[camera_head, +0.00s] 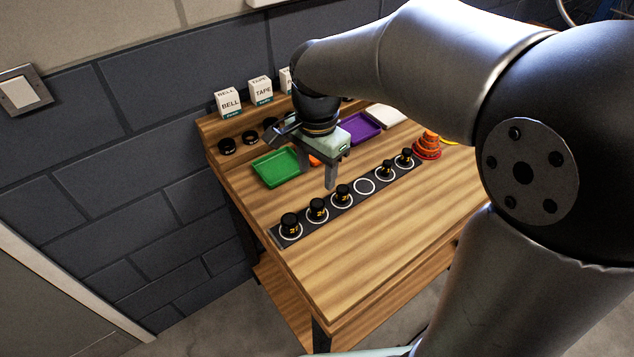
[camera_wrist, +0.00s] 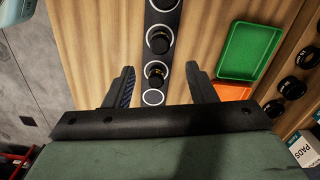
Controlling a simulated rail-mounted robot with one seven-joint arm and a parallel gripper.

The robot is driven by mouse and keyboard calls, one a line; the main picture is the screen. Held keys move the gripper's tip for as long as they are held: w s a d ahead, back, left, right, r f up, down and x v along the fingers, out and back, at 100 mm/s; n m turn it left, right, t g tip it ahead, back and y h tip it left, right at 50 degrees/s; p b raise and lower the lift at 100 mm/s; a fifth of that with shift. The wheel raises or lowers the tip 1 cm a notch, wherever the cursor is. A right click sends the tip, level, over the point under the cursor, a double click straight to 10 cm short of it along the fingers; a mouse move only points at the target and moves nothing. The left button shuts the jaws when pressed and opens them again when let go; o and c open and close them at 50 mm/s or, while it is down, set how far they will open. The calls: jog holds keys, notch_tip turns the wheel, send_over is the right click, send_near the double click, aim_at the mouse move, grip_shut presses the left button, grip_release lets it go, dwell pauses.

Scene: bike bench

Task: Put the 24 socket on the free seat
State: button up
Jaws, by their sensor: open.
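Several black sockets with yellow marks stand on a dark strip (camera_head: 272,233); the numbers are too small to read, so I cannot tell which is the 24. The free seat is an empty white ring (camera_head: 364,186) in the strip, between a socket (camera_head: 342,192) on its left and a socket (camera_head: 385,171) on its right. My gripper (camera_head: 319,177) is open and empty above the bench, near the strip. In the wrist view, my gripper's fingertips (camera_wrist: 160,67) lie either side of one socket (camera_wrist: 157,72), and the empty ring (camera_wrist: 153,97) shows just below it.
A green tray (camera_head: 276,168), a purple tray (camera_head: 359,127) and a partly hidden orange tray (camera_wrist: 233,92) lie behind the strip. Black round parts (camera_head: 227,146) and labelled boxes (camera_head: 228,103) line the back. Orange-red stacked rings (camera_head: 427,146) stand at right. The bench front (camera_head: 350,250) is clear.

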jog(key=s+d+f+n, duration=0.2)
jog(key=s+d+n, duration=0.2)
jog(key=s, duration=0.3)
jog(key=s+d+f+n, duration=0.2)
jog(key=s+d+n, duration=0.3)
jog(key=s+d, duration=0.2)
jog(key=shift+s+d+f, duration=0.25)
jog(key=shift+s, duration=0.55)
